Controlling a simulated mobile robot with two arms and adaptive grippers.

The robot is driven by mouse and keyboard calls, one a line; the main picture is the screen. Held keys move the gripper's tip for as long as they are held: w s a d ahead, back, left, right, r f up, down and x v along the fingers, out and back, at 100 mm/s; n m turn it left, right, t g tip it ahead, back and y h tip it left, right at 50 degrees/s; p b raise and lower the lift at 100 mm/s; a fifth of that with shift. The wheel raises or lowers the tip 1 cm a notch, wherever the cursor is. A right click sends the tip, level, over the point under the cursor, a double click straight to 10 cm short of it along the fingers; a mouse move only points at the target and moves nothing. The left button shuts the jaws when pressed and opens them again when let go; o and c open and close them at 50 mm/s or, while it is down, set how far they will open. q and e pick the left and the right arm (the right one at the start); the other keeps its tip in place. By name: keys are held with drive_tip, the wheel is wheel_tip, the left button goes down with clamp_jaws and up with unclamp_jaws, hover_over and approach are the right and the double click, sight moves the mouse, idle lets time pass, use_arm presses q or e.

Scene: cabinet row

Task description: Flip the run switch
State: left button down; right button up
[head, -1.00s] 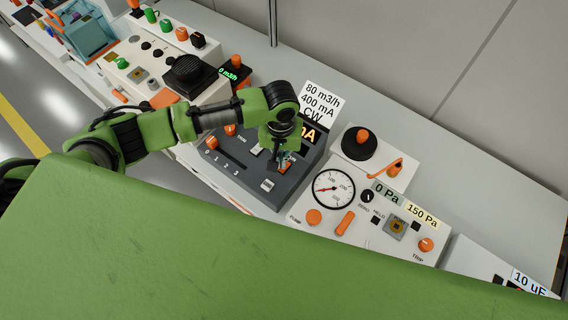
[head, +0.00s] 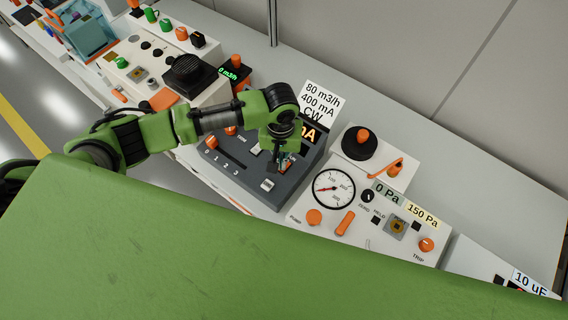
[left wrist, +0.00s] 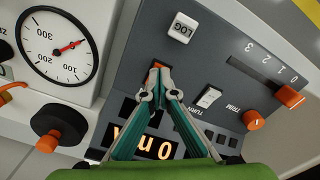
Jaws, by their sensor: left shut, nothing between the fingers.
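The dark grey control panel (head: 235,175) stands on the bench in the head view. A small orange switch part (left wrist: 158,65) shows at the tips of my left gripper in the left wrist view; its label is hidden, so I cannot confirm it is the run switch. My left gripper (left wrist: 155,78) is shut and empty, pointing down at this part, touching or very close to it. In the head view the left gripper (head: 281,167) is over the panel's right part and mostly covers the switch. My right gripper is not in view.
Around it on the panel are a white LOG button (left wrist: 182,28), a white rocker (left wrist: 209,96) marked TURN, an orange TRIM knob (left wrist: 253,120), an orange slider (left wrist: 290,97) and a lit display (left wrist: 150,143). A white gauge panel (head: 345,220) adjoins on the right.

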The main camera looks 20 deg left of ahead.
use_arm(q)
drive_tip(key=shift+f, duration=0.7)
drive_tip(key=shift+s, duration=0.1)
drive_tip(key=shift+r+p, duration=0.75)
drive_tip(key=shift+p, duration=0.05)
wheel_tip(320, 180, up, 6)
drive_tip(key=p, duration=0.6)
drive_tip(key=shift+f+p, duration=0.2)
drive_tip(key=shift+p, duration=0.2)
drive_tip(key=shift+f, duration=0.1)
